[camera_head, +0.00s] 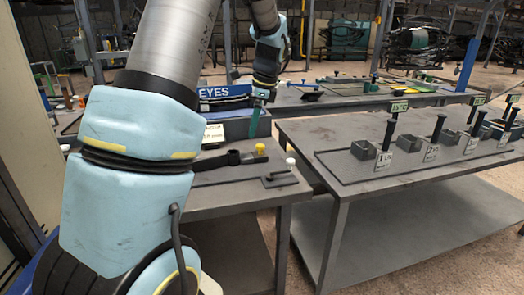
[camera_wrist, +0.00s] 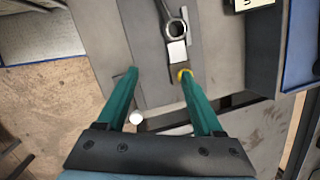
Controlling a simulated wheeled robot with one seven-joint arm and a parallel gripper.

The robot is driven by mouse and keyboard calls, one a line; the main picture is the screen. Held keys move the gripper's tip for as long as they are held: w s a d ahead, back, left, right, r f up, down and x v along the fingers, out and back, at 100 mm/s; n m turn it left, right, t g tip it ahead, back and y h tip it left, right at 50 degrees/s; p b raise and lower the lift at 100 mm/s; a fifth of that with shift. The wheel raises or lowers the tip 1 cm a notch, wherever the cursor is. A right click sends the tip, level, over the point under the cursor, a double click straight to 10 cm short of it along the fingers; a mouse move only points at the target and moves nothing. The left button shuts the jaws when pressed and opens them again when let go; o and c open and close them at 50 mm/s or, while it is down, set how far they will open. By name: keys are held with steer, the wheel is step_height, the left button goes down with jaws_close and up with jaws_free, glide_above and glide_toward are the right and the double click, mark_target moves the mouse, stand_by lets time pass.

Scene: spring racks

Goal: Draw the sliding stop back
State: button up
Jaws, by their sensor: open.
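My gripper (camera_wrist: 158,76) is open and empty, with two green fingers spread above the near table; it also shows from the side in the camera_head view (camera_head: 256,122). A yellow knob (camera_head: 260,148) stands at the end of a dark bar (camera_head: 218,162). In the camera_wrist view the yellow knob (camera_wrist: 184,74) appears close to the right fingertip; I cannot tell whether they touch. A white knob (camera_head: 290,162) stands on a grey bracket (camera_head: 281,180) near the table's right edge. In the camera_wrist view the white knob (camera_wrist: 136,118) shows between the fingers. I cannot tell which part is the sliding stop.
A metal ring-ended piece (camera_wrist: 176,30) lies ahead of the fingers. A second table (camera_head: 400,200) to the right carries several black-handled posts and small grey trays. A narrow gap separates the tables.

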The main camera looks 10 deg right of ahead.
mark_target(261, 145)
steer(key=w+d+m+t+y, duration=0.1)
steer(key=w+d+m, duration=0.3)
steer(key=d+m, duration=0.25)
steer(key=shift+n, duration=0.45)
steer(key=p+x, duration=0.1)
steer(key=x, duration=0.9)
steer(key=shift+a+f, duration=0.1)
jaws_close()
stand_by(0.5)
